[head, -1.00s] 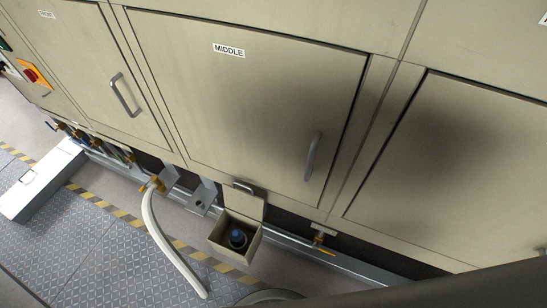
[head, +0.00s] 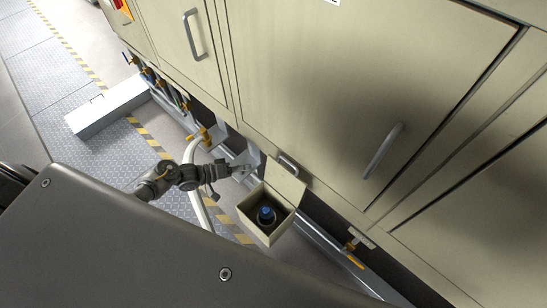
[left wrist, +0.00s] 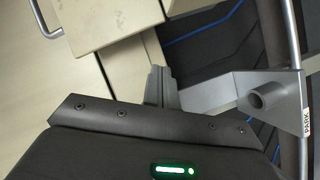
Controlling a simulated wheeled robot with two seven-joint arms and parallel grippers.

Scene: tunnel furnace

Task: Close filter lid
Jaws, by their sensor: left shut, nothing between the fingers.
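The filter box (head: 247,223) is a small beige open-topped box low on the furnace front, with a dark blue-topped filter (head: 266,214) inside. Its lid (head: 286,184) stands raised at the furnace side, with a grey handle (head: 288,165) at its upper edge. My left gripper (head: 242,173) is just left of the raised lid, shut and empty; contact with the lid cannot be made out. In the left wrist view its closed fingers (left wrist: 159,84) are beside a beige part (left wrist: 105,18), apparently the lid. My right gripper is out of view.
A white hose (head: 197,200) and brass valves (head: 200,136) are left of the box. A yellow-handled valve (head: 354,257) is to its right. Furnace doors with a grey handle (head: 382,151) rise behind. A grey bracket (left wrist: 235,92) is right of the fingers in the wrist view.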

